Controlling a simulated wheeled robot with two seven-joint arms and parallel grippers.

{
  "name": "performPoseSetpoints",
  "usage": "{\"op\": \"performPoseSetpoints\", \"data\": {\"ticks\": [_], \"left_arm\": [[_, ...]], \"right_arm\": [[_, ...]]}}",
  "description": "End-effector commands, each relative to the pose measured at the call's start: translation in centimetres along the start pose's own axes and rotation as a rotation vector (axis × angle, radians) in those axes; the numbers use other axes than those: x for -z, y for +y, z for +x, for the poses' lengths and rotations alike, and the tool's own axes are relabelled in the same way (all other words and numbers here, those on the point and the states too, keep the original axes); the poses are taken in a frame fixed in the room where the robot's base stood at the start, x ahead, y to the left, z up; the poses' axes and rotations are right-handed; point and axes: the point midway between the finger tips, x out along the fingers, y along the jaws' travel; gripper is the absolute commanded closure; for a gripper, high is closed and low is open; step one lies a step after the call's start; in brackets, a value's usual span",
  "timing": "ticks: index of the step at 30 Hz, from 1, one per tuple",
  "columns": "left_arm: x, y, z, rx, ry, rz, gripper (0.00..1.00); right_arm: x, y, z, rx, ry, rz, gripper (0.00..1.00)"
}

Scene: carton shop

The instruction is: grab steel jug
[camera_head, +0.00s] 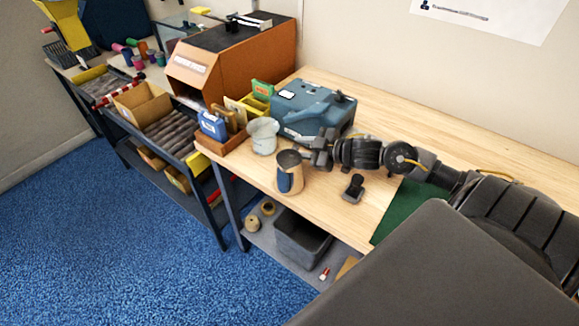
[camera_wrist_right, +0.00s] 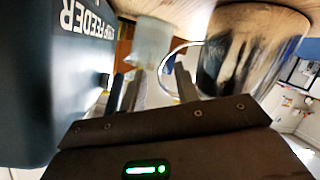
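The steel jug (camera_head: 290,172) stands upright near the front edge of the wooden table, with a dark patch on its side. In the right wrist view the jug (camera_wrist_right: 262,40) fills the upper right, its thin curved handle (camera_wrist_right: 163,66) reaching left. My right gripper (camera_head: 311,157) is beside the jug on its right. In the wrist view its two fingers (camera_wrist_right: 158,88) are apart. The handle's outer curve shows between them, and one finger overlaps the handle opening; contact is not clear. My left gripper is not in view.
A whitish pot (camera_head: 263,136) stands just behind the jug. A blue-grey machine (camera_head: 312,108) sits behind my right gripper. A small black object (camera_head: 353,188) and a green mat (camera_head: 408,208) lie to the right. A wooden box (camera_head: 226,142) with blue and brown items is left.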

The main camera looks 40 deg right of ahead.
Motion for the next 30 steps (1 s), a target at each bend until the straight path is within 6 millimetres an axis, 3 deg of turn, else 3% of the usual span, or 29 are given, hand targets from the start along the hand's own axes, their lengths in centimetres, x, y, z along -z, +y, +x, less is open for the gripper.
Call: {"op": "performPoseSetpoints", "data": {"ticks": [4,12,20,30], "left_arm": [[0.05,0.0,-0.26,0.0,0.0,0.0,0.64],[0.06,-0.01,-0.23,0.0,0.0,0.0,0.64],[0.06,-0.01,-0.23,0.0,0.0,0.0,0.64],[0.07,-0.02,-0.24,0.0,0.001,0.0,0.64]], "right_arm": [[0.1,0.04,1.13,-0.001,0.001,0.001,0.69],[0.03,-0.06,1.35,0.001,0.0,-0.001,0.69],[0.03,-0.05,1.32,0.001,0.001,-0.001,1.0],[0.1,0.04,1.3,-0.001,0.002,-0.001,1.0]]}}
